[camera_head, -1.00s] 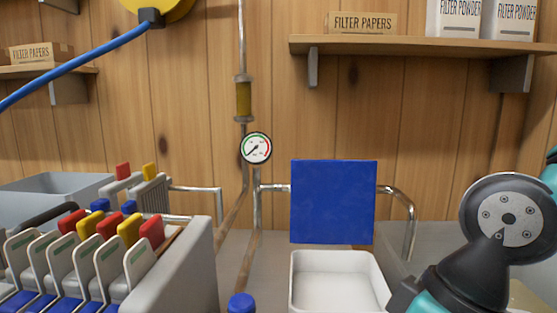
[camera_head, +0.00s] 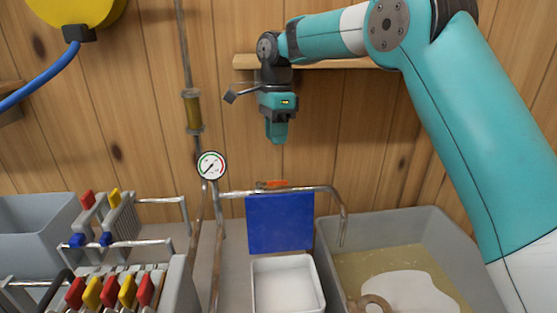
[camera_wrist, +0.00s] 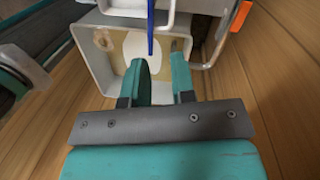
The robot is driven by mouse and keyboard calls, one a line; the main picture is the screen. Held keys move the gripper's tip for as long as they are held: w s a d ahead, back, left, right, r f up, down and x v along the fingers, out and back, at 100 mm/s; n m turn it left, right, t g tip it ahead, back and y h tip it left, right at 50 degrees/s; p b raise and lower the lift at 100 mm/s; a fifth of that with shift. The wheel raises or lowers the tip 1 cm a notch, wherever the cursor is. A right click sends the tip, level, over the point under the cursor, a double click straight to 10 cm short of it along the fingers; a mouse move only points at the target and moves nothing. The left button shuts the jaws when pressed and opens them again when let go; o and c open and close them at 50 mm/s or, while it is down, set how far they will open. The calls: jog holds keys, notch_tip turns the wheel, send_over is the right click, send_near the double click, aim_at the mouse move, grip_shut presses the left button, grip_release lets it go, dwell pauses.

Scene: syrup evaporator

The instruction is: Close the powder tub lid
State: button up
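The powder tub (camera_head: 257,292) is a white open box at the bottom centre of the head view. Its blue lid (camera_head: 280,222) stands upright at the tub's back edge, so the tub is open. My gripper (camera_head: 276,138) points down, above the lid and apart from it. In the wrist view the two teal fingers of my gripper (camera_wrist: 158,60) are apart with nothing held. The lid (camera_wrist: 151,28) shows there edge-on as a thin blue strip, in line with the gap between the fingers.
A grey basin (camera_head: 435,222) with murky liquid is right of the tub. A metal pipe (camera_head: 300,190) with an orange handle (camera_head: 271,184) runs behind the lid. A gauge (camera_head: 211,165) and colourful-handled equipment (camera_head: 120,290) are left. A wooden shelf (camera_head: 340,63) is behind my arm.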

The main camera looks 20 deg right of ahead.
jog(key=w+r+m+p, duration=0.1)
jog(key=w+r+m, duration=0.1)
send_near(280, 220)
jog(key=shift+m, duration=0.3)
jog(key=w+f, duration=0.2)
jog(key=f, duration=0.1)
jog(key=w+f, duration=0.1)
jog(key=shift+w+d+f, duration=0.15)
jog(key=shift+w+d, duration=0.2)
jog(key=shift+d, duration=0.05)
jog(key=shift+c, duration=0.2)
grip_shut()
